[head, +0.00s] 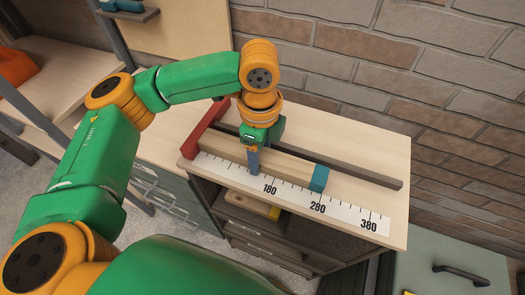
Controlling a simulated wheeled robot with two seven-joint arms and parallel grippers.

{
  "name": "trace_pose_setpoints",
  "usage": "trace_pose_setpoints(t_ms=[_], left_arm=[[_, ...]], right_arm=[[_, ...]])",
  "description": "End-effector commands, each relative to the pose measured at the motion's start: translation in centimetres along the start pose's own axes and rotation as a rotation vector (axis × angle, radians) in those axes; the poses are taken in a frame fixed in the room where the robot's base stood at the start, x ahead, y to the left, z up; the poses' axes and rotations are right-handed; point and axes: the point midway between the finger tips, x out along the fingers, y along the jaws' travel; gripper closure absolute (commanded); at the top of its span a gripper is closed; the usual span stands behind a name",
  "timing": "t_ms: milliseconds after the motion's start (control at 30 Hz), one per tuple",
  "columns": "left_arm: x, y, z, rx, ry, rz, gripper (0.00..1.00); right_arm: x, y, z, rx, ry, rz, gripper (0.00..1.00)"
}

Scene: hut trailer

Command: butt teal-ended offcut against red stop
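The teal-ended offcut (290,165) is a pale wooden bar lying along the bench top, with its teal end (319,178) to the right. The red stop (204,129) stands at the left end of the bench. The offcut's left end reaches close to the stop; I cannot tell whether they touch. My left gripper (253,160) points down at the offcut's left-middle part, one blue-grey finger showing on its near side. The other finger is hidden, so its grip is unclear. My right gripper is out of view.
A white scale (345,214) with black marks runs along the bench's front edge. A dark rail (370,178) lies behind the offcut. A brick wall stands behind the bench. A yellow-ended wooden piece (250,205) lies on the shelf below. The bench's right end is clear.

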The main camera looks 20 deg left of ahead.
Motion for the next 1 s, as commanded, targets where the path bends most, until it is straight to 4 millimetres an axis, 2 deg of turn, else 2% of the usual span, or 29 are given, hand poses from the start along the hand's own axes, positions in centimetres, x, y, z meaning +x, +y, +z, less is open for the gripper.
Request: trace_pose_setpoints(t_ms=[33,67,100,600,667,900,1000], left_arm=[[0.0,0.0,0.0,0.0,0.0,0.0,0.2],[0.0,0.0,0.0,0.0,0.0,0.0,0.12],[0.0,0.0,0.0,0.0,0.0,0.0,0.09],[-0.2,-0.1,0.0,-0.001,0.001,-0.004,0.09],[-1.0,-0.1,0.0,-0.002,0.001,-0.007,0.09],[-6.0,0.1,0.0,-0.001,0.002,-0.006,0.09],[-6.9,0.2,0.0,0.0,0.001,-0.003,0.09]], right_arm=[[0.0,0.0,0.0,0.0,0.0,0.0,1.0],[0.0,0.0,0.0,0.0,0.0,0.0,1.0],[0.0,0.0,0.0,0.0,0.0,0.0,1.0],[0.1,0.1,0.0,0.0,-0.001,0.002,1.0],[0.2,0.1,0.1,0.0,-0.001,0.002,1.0],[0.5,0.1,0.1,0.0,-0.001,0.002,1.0],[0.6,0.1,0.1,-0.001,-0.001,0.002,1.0]])
